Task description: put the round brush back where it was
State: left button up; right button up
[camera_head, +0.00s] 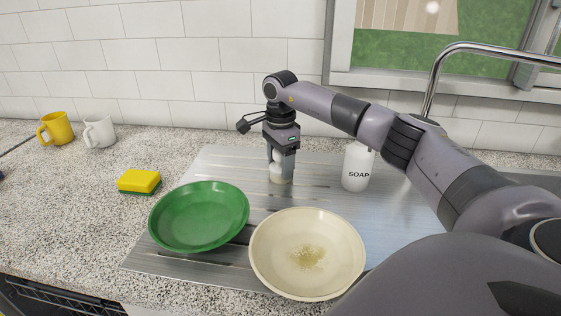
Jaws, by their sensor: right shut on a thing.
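My right gripper (281,168) points down over the back part of the metal drainboard (225,165). It is shut on a small pale thing, which looks like the round brush (280,178). The fingers hide much of the brush. Its lower end is at or close to the drainboard; I cannot tell whether it touches. My left gripper is not in view.
A green bowl (199,216) and a cream bowl (307,254) with a brownish stain stand in front of the gripper. A soap bottle (357,167) stands to its right. A yellow-green sponge (139,181), a yellow mug (57,129) and a white mug (100,131) are on the left.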

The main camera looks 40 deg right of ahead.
jog(key=o, duration=1)
notch_tip(320, 180, up, 12)
jog(key=shift+r, duration=0.15)
